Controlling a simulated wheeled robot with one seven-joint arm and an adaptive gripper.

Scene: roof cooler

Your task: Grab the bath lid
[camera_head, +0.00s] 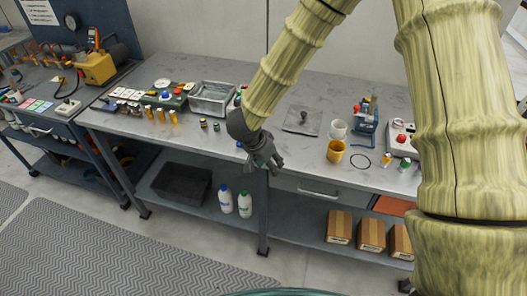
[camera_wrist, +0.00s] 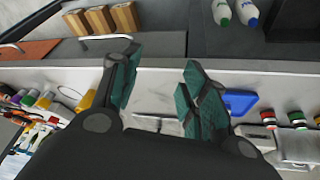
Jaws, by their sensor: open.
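The bath lid (camera_head: 302,120) is a flat, square, greyish plate with a dark knob, lying on the bench top. What looks like its pale plate (camera_wrist: 155,122) shows between the finger bases in the wrist view. The open metal bath (camera_head: 211,98) stands further left on the bench. My gripper (camera_head: 265,158) is open and empty, near the bench's front edge, left of the lid and apart from it. In the wrist view its two dark green fingers (camera_wrist: 160,72) are spread wide with nothing between the tips.
A white mug (camera_head: 338,129), a yellow mug (camera_head: 335,152) and a blue device (camera_head: 366,122) stand right of the lid. Small jars (camera_head: 210,125) stand before the bath. Bottles (camera_head: 235,203) and cardboard boxes (camera_head: 371,235) sit on the lower shelf.

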